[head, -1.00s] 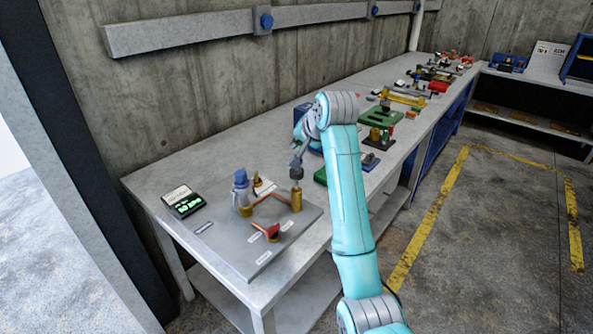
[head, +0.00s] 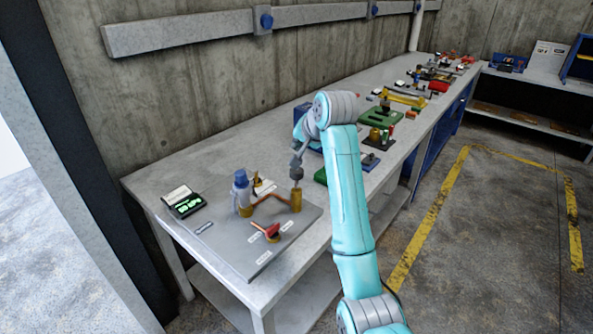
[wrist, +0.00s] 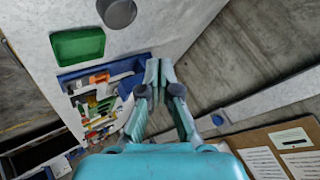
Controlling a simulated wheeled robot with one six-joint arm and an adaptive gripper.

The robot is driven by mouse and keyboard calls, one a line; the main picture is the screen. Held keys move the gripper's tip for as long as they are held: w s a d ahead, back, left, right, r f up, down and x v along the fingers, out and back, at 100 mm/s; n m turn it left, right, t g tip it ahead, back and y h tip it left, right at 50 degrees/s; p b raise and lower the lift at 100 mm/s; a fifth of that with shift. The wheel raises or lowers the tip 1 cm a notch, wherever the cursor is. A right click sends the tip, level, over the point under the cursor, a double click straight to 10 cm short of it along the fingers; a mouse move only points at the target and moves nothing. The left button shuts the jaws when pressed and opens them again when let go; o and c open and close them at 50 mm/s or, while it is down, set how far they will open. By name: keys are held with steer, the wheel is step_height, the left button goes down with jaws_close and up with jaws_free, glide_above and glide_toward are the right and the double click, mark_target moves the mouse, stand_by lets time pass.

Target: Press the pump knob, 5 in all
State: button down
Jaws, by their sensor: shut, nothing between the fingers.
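The brass pump cylinder (head: 295,201) stands upright at the right side of a grey plate (head: 238,252) on the bench in the head view. A small dark grey part (head: 296,172) sits on top of it, where the knob would be. My gripper comes down from my arm over this part. At this size I cannot tell whether they touch or where knob and fingertips divide. In the wrist view my gripper (wrist: 160,68) shows its fingers together with nothing between them.
Several other devices crowd the bench to the right. A concrete wall stands behind.

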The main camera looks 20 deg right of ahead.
mark_target(299, 172)
step_height(299, 172, up, 4)
steer(key=shift+f, duration=0.1)
stand_by(0.4)
steer(key=shift+f, duration=4.4)
steer(key=shift+f, duration=0.15)
steer(key=shift+f, duration=0.3)
steer(key=shift+f, duration=1.95)
stand_by(0.5)
